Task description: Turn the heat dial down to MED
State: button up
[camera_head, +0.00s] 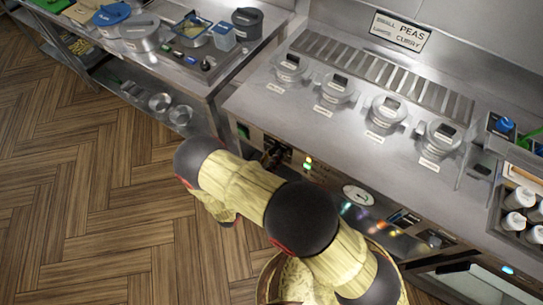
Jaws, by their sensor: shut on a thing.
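The front panel (292,152) of the steel range runs below the counter edge. A dark shape at its left part, partly behind my arm, appears to be my gripper (273,154), closed at the heat dial. The dial itself is mostly hidden, and its pointer and the MED mark cannot be read. Small green and amber lights (308,163) glow on the panel just right of the gripper. A round white gauge (358,196) sits further right.
Several lidded round pots (338,88) are set in the range top. A sign (400,32) hangs behind them. A side counter (172,52) with pans and containers stands at the upper left. White bottles (519,198) fill a rack at right. The wooden floor (90,190) at left is clear.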

jog(key=shift+n, duration=0.3)
dwell(0.4)
jog(key=o, duration=1)
jog(key=shift+o, duration=0.8)
jog(key=shift+a, duration=0.1)
jog(key=v, duration=1.2)
